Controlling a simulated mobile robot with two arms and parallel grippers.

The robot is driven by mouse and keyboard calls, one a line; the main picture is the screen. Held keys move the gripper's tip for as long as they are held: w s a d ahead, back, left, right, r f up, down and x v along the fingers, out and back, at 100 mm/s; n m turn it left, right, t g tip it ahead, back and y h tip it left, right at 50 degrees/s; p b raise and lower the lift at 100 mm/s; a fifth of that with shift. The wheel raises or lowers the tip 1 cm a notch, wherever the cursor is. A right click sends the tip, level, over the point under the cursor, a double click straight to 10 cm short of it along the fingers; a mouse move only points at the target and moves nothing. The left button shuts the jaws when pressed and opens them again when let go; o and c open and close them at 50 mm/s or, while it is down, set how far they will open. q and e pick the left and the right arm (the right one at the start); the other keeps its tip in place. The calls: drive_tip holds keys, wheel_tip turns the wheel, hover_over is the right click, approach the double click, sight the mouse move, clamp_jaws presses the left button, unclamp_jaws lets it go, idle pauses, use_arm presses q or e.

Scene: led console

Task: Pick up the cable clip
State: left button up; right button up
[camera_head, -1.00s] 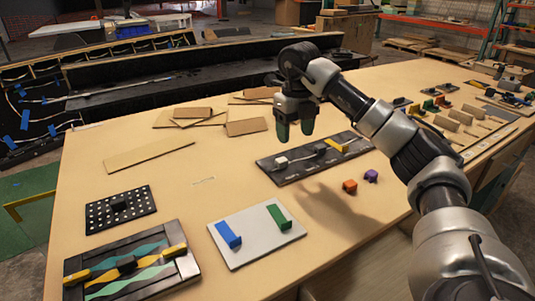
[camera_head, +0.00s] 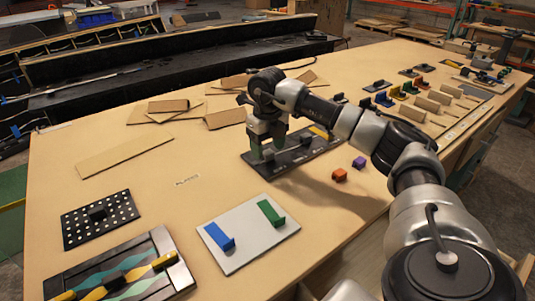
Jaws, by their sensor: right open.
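No part is plainly marked as the cable clip. Small candidates are an orange block (camera_head: 339,175) and a purple block (camera_head: 359,162) on the bare table, right of a long black board (camera_head: 290,165). The board also carries small parts, including a yellow one (camera_head: 320,132) at its far end. My right gripper (camera_head: 267,152) is open, pointing down over the board's near-left end. Its fingers hide the small white block there, and I cannot tell whether they touch it. My left gripper is not in view.
A light plate with a blue bracket (camera_head: 219,237) and a green bracket (camera_head: 270,213) lies in front. A perforated black plate (camera_head: 100,222) and a striped panel (camera_head: 125,270) lie at left. Cardboard pieces (camera_head: 225,118) lie behind. Several coloured parts stand far right.

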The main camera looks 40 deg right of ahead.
drive_tip(key=shift+f, duration=0.85)
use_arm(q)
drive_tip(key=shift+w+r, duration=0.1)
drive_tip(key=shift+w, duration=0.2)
use_arm(e)
drive_tip(key=shift+c, duration=0.4)
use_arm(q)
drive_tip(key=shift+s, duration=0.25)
use_arm(e)
drive_tip(key=c, duration=1)
drive_tip(key=shift+o, duration=0.2)
drive_tip(key=shift+r, duration=0.1)
